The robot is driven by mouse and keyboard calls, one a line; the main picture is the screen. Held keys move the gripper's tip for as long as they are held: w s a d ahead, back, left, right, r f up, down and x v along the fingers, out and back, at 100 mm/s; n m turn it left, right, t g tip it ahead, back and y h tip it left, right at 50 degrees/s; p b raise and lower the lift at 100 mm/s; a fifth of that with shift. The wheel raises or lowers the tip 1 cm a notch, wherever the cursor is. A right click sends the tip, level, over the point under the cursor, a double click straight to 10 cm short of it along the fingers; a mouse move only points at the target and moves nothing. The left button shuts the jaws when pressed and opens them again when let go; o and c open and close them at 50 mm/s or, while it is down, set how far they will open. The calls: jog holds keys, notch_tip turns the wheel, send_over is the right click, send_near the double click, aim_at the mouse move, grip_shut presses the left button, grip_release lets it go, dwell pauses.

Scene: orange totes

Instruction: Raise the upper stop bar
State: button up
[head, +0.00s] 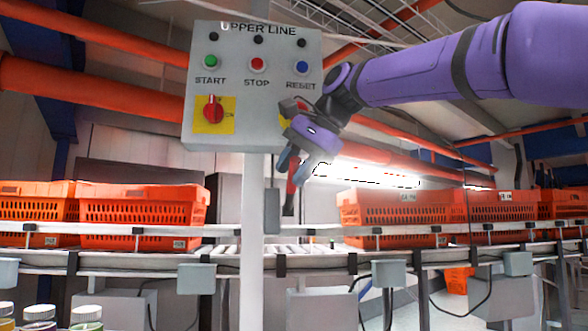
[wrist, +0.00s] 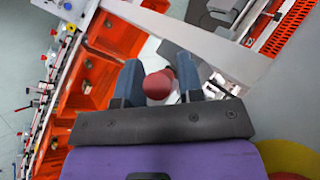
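The "UPPER LINE" panel (head: 254,85) stands on a white post, with START, STOP and RESET buttons and a red switch on a yellow plate. A red handle (head: 291,184) with a dark lower part hangs just right of the post. In the wrist view a round red knob (wrist: 158,86) sits between my fingers. My gripper (head: 292,170) points down at the handle, below the panel's lower right corner. Its blue-grey fingers (wrist: 161,80) stand apart on both sides of the knob. Whether they press on it cannot be seen. I cannot make out the stop bar itself.
Orange totes stand on the conveyor left (head: 142,215) and right (head: 394,213) of the post. Bare rollers (head: 290,248) lie between them. A grey box (head: 272,211) is beside the post. Jars (head: 86,315) stand at the lower left.

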grip_shut()
jog(key=shift+f, duration=0.1)
